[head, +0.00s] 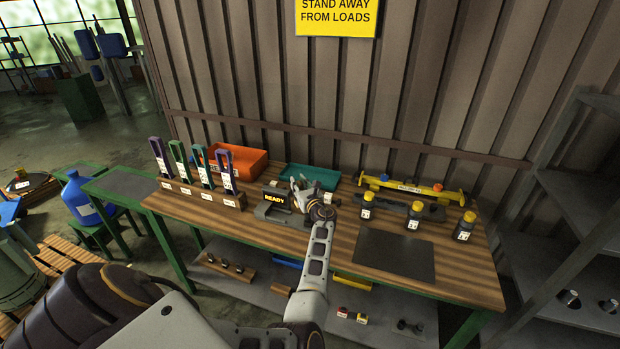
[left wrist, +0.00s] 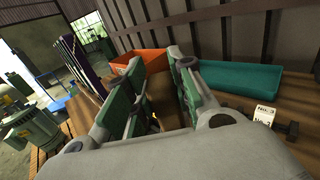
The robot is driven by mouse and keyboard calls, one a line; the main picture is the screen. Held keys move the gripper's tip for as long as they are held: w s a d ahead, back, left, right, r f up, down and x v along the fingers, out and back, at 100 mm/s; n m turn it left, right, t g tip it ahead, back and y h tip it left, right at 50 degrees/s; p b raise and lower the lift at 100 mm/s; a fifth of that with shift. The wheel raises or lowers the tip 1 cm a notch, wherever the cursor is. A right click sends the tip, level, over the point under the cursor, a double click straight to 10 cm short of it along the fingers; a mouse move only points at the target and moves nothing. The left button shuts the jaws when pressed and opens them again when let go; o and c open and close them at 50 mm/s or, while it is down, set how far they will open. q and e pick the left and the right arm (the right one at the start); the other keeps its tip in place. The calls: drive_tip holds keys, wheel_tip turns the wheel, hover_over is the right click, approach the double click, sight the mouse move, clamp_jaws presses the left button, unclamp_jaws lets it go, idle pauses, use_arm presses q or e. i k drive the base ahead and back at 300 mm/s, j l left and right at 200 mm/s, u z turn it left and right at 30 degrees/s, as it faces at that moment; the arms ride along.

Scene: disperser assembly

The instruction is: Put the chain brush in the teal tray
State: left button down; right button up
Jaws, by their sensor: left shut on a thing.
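The teal tray (head: 322,176) stands at the back of the workbench, right of the orange bin. It also shows in the left wrist view (left wrist: 245,76), to the right of my fingers. My left gripper (head: 300,190) is just in front of the tray, above the bench. In the left wrist view its green-padded fingers (left wrist: 158,90) are closed around a brownish thing (left wrist: 161,92), apparently the chain brush, mostly hidden between the pads. I cannot make out its whole shape. My right gripper is not in view.
An orange bin (head: 240,162) and a rack of upright coloured tools (head: 205,195) stand left. A black READY stand (head: 274,197) is beside my gripper. Right are capped bottles (head: 413,217), a yellow bar (head: 410,187) and a dark mat (head: 395,255).

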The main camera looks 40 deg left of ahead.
sight(298, 172)
drive_tip(key=i+j, duration=0.5)
drive_tip(key=j, duration=0.15)
drive_tip(key=i+j, duration=0.55)
drive_tip(key=j, duration=0.1)
